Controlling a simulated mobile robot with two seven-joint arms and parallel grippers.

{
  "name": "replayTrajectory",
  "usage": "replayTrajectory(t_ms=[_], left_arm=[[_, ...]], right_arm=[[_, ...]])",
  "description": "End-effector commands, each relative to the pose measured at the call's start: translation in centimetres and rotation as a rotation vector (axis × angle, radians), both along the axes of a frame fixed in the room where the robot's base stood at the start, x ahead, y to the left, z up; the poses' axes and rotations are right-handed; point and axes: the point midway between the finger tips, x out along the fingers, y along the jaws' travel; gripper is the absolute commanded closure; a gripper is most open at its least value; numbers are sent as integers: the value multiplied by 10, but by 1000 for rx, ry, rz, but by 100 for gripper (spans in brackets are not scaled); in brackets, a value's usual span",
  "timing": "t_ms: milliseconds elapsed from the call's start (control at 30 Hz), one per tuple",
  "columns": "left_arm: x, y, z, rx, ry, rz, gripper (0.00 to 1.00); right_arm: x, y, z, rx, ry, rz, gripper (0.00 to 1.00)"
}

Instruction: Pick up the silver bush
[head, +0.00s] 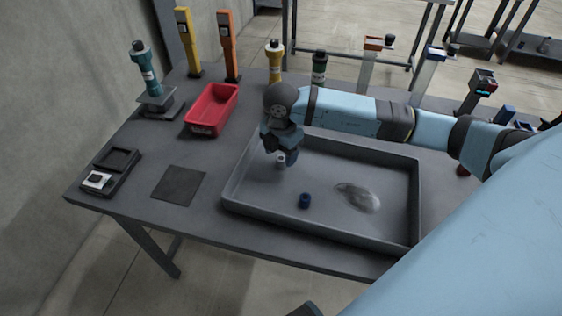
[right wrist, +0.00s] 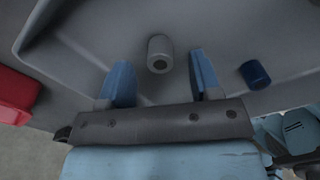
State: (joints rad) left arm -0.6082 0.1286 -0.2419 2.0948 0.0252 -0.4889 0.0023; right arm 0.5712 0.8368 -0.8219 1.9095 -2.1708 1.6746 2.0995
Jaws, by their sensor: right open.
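The silver bush (head: 281,160) is a small light-grey cylinder on the floor of the grey tray (head: 318,229), in its left part. In the right wrist view the silver bush (right wrist: 160,54) shows its hollow end and sits between the lines of my two fingers, just beyond their tips. My right gripper (head: 284,158) is over the left part of the tray, pointing down. In the right wrist view my right gripper (right wrist: 161,76) is open, with a blue finger on each side and nothing held. My left gripper is not in view.
A dark blue bush (head: 305,200) lies in the tray, right of the silver one; it also shows in the right wrist view (right wrist: 254,74). A red bin (head: 212,110) stands left of the tray. A dark mat (head: 179,185) and a small black device (head: 111,172) lie further left.

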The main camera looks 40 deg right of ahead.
Motion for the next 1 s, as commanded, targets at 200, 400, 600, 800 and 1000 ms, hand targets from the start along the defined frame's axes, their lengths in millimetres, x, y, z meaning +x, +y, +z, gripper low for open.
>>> replayTrajectory(t_ms=[200,400,600,800,1000], left_arm=[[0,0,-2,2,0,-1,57],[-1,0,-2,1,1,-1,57],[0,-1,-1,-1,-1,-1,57],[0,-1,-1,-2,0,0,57],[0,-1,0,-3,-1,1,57]], right_arm=[[0,0,-25,0,1,0,42],[0,0,-25,0,0,1,49],[0,0,-24,0,0,0,95],[0,0,-24,1,0,0,95],[0,0,-19,0,0,0,95]])
